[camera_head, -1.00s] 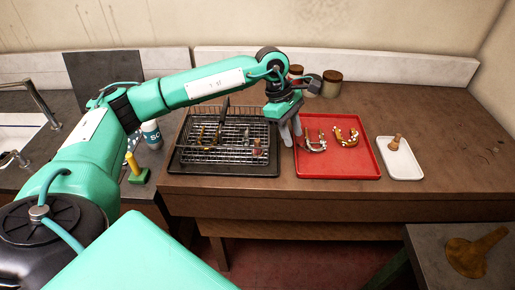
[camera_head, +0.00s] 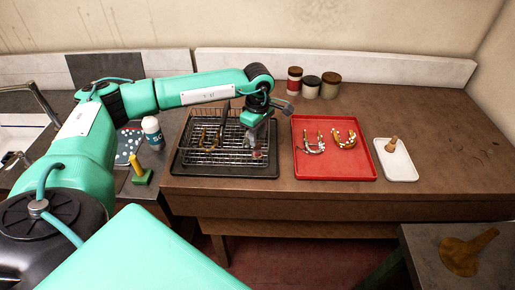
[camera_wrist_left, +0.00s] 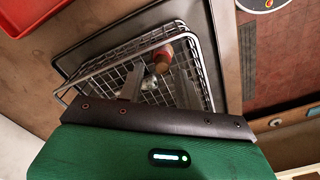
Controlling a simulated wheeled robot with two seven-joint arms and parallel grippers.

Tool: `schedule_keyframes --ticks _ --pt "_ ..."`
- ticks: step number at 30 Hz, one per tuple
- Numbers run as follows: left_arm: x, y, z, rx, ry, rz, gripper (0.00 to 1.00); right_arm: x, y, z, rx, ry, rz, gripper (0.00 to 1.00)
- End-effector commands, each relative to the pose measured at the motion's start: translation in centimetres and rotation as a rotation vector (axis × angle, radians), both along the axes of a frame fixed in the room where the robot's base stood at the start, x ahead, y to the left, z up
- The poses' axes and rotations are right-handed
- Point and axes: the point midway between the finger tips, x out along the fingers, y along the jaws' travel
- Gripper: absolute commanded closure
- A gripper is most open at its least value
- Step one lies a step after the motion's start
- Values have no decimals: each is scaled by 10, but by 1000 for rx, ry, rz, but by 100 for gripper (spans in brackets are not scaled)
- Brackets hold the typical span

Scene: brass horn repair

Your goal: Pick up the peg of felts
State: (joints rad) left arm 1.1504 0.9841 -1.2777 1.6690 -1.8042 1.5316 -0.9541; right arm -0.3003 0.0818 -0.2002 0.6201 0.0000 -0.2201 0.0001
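A yellow upright peg on a green base (camera_head: 138,171) stands left of the wire basket in the head view. It looks most like the peg of felts, though I cannot make out separate felts. My left gripper (camera_head: 254,143) is well to its right, over the right part of the wire basket (camera_head: 228,133). In the left wrist view my left gripper (camera_wrist_left: 158,86) has its fingers apart and points down at the basket. A reddish-brown piece (camera_wrist_left: 160,57) and a small silvery piece show below or between the fingers; contact is unclear. My right gripper is not in view.
The basket stands on a dark tray (camera_head: 187,171) and holds small brass parts. A white bottle (camera_head: 152,132) stands behind the peg. A red tray (camera_head: 335,173) with horn parts and a white dish (camera_head: 405,174) lie right. Jars (camera_head: 311,86) stand at the back.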

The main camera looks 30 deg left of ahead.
Motion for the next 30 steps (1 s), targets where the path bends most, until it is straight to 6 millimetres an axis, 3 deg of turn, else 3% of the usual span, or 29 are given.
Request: schedule_keyframes --ticks 9,20,25,30 --pt "-4 -2 -34 0 4 0 65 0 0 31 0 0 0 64" --pt "-3 -2 -47 -2 0 0 65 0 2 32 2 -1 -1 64" --pt "-3 -2 -47 -2 0 0 96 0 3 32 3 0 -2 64" --pt "-3 -2 -47 -2 0 0 98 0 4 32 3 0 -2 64"
